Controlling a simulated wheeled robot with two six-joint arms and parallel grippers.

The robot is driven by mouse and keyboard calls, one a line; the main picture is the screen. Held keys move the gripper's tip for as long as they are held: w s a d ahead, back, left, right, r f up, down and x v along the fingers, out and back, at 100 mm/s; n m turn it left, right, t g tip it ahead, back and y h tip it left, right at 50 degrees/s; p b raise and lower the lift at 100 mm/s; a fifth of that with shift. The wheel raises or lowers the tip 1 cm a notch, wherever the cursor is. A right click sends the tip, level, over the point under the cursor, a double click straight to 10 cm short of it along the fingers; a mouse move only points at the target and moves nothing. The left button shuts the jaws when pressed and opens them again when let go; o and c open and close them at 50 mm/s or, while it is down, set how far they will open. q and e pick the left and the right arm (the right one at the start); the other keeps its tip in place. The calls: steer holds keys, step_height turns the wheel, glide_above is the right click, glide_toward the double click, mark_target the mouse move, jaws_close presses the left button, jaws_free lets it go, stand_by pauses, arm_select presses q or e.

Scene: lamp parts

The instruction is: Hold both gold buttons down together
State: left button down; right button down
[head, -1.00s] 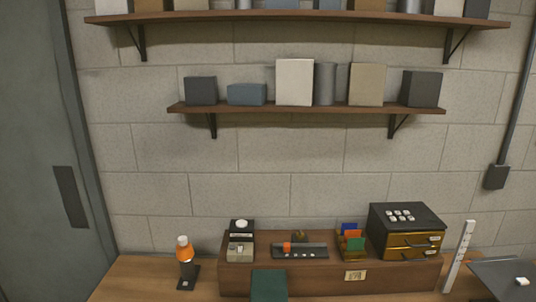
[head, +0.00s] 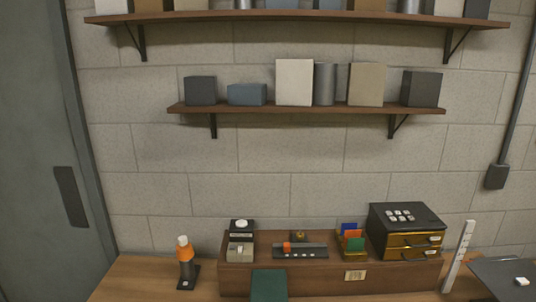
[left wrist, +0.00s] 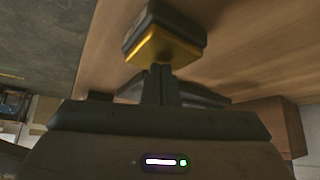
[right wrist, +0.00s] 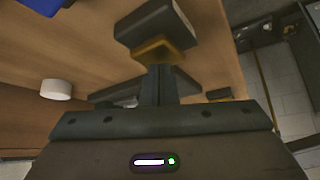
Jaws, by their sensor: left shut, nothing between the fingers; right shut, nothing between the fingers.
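In the left wrist view a gold button (left wrist: 166,48) shows on the face of a dark block. My left gripper (left wrist: 161,68) is shut and empty, its tips right at the gold edge. In the right wrist view another gold button (right wrist: 160,50) shows on a dark block. My right gripper (right wrist: 158,68) is shut and empty, its tips right at that gold face. Contact and how far either button is pressed cannot be told. Neither gripper shows in the head view, and I cannot make out the two buttons there.
A long wooden box (head: 310,282) stands on the table, with small items on it and a black cabinet with gold drawers (head: 412,240) at its right. An orange and black lamp-like object (head: 186,264) stands left. A white upright strip (head: 459,255) stands right. Shelves hang above.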

arm_select(q)
steer(key=shift+s+f, duration=0.25)
steer(key=shift+f, duration=0.1)
arm_select(e)
steer(key=shift+f, duration=0.6)
steer(key=shift+s+f, duration=0.25)
stand_by(1.5)
steer(key=shift+r, duration=0.1)
steer(key=shift+w+r, duration=0.2)
steer(key=shift+r, duration=3.5)
arm_select(q)
steer(key=shift+r, duration=0.1)
